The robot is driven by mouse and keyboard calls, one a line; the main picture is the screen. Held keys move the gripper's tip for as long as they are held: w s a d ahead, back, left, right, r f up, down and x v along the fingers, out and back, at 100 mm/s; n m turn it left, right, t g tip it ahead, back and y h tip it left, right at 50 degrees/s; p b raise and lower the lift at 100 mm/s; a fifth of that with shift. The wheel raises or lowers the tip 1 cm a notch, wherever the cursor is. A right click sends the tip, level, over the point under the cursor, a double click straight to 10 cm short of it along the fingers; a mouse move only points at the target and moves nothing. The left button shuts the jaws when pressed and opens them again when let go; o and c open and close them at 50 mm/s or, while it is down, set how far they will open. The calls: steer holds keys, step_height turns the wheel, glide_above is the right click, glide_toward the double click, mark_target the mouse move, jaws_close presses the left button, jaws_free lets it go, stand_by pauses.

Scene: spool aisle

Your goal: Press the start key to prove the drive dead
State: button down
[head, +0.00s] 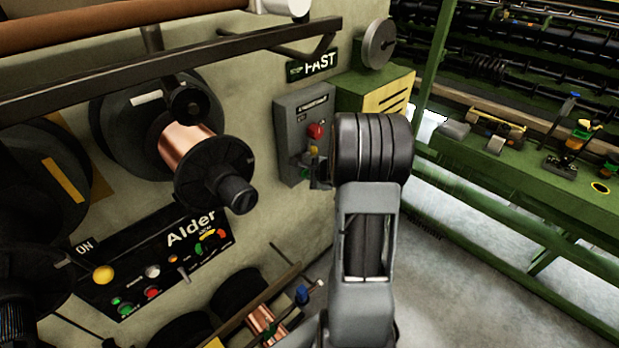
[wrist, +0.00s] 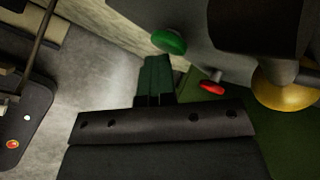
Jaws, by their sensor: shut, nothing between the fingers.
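A grey switch box (head: 290,118) with a red knob (head: 315,130) and a yellow part below it is fixed to the wall. My gripper (head: 321,172) is beside its lower right, largely hidden by my wrist in the head view. In the wrist view my gripper (wrist: 157,64) is shut and empty, its dark green fingers together. A green button (wrist: 168,41) shows just beyond and right of the fingertips; contact cannot be told. A red button (wrist: 212,87) and a large yellow knob (wrist: 283,88) are further right. No start key label is readable.
A black "Alder" panel (head: 135,250) with coloured buttons and lamps is at lower left. A copper spool (head: 185,148) projects from the wall left of the box. A green machine frame (head: 520,195) stands at right. The floor (head: 480,260) between is clear.

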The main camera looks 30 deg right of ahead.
steer(key=s, duration=0.2)
steer(key=s+d+b, duration=0.1)
steer(key=s, duration=0.2)
steer(key=shift+a+f, duration=0.1)
stand_by(0.9)
